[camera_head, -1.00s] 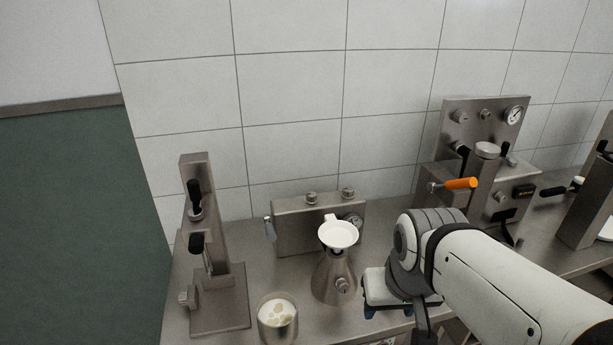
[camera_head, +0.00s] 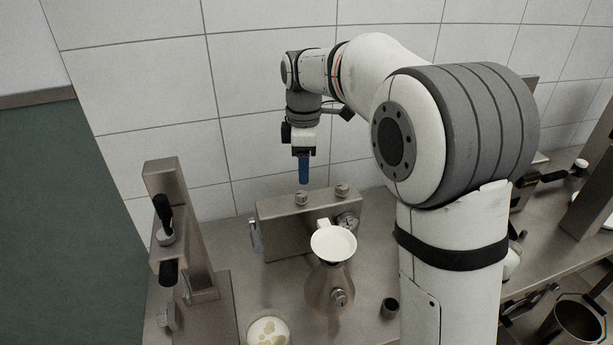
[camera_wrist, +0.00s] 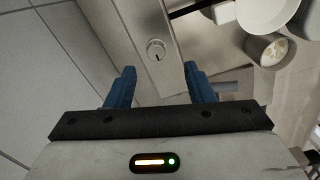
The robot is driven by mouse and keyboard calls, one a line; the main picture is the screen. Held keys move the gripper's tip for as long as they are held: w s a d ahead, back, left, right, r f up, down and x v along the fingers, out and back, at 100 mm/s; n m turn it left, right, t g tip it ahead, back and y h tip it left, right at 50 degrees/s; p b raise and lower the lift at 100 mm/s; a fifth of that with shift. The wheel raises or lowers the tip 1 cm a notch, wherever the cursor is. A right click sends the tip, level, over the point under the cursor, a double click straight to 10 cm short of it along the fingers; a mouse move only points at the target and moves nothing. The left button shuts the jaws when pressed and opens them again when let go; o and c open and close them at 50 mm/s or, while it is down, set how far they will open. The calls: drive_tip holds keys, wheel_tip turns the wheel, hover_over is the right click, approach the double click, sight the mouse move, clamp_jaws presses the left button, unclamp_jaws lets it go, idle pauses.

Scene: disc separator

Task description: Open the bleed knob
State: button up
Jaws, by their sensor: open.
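A steel box (camera_head: 283,229) stands against the tiled wall with two knobs on its top, a left knob (camera_head: 301,199) and a right knob (camera_head: 342,190). I cannot read any label telling which is the bleed knob. My gripper (camera_head: 304,181) points down just above the left knob, with blue fingers apart. In the wrist view, one round knob (camera_wrist: 156,49) with a dark mark on its face lies ahead of the open fingers (camera_wrist: 160,78), roughly centred between them. Nothing is between the fingers.
A steel flask with a white funnel (camera_head: 333,243) stands in front of the box. A gauge (camera_head: 347,222) and a side lever (camera_head: 255,236) are on the box. A lever stand (camera_head: 170,230) is at left, and a cup (camera_head: 268,331) in front.

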sight(302, 193)
drive_tip(key=shift+w+a+f, duration=0.1)
drive_tip(key=shift+w+a, duration=0.2)
drive_tip(key=shift+w, duration=0.05)
drive_tip(key=shift+f+n, duration=0.2)
drive_tip(key=shift+n, duration=0.1)
wheel_tip(302, 193, down, 7)
drive_tip(key=shift+f+p, duration=0.15)
drive_tip(key=shift+p, duration=0.15)
